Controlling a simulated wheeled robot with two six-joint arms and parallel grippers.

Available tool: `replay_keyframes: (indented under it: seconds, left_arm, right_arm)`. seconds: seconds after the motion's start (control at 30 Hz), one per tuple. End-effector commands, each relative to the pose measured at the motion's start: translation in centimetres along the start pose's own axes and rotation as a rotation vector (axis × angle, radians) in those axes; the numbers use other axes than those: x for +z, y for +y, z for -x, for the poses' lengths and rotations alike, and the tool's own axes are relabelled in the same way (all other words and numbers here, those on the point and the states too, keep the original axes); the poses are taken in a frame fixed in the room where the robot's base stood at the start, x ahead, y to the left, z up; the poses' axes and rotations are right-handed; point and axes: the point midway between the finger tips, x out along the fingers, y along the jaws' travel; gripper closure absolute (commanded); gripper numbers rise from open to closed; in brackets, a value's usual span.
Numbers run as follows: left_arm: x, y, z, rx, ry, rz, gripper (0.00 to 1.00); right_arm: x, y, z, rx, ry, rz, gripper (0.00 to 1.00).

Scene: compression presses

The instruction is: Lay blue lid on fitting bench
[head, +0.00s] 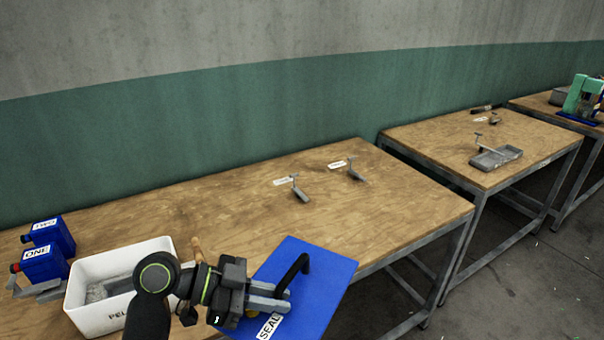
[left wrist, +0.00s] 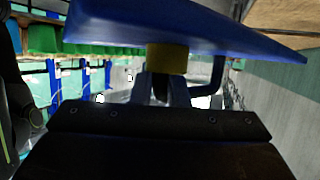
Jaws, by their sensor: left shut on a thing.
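The blue lid (head: 325,272) is a flat plate with a black bar handle (head: 303,266) and a white label reading SEAL. My left gripper (head: 285,298) is shut on it near the handle and holds it tilted at the near edge of the wooden bench (head: 220,215). In the left wrist view the lid (left wrist: 190,22) spans the top, with a yellow block (left wrist: 167,57) on its face by the fingertips (left wrist: 160,88). The exact grip point is partly hidden. I cannot tell which bench is the fitting bench. My right gripper is not in view.
A white bin (head: 85,290) and blue boxes marked ONE (head: 42,265) and TWO (head: 60,236) stand at the left. Two grey tools (head: 300,192) (head: 355,172) lie by labels. A second bench (head: 440,147) holds a grey tray (head: 495,158). The first bench's middle is clear.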

Motion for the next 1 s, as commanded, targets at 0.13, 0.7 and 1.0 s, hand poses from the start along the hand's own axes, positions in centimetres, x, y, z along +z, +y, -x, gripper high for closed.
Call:
replay_keyframes:
  seconds: [0.13, 0.7, 1.0]
  left_arm:
    - [2.6, -0.4, 2.8, -0.122, -0.013, 0.062, 1.0]
    - [6.7, 1.4, 11.9, -0.453, -0.001, 0.182, 1.0]
    - [6.7, 1.5, 12.2, -0.462, 0.003, 0.183, 1.0]
  right_arm:
    - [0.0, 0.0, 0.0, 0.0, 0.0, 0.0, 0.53]
    - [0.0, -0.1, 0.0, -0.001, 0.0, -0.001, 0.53]
    - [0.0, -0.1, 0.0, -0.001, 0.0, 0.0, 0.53]
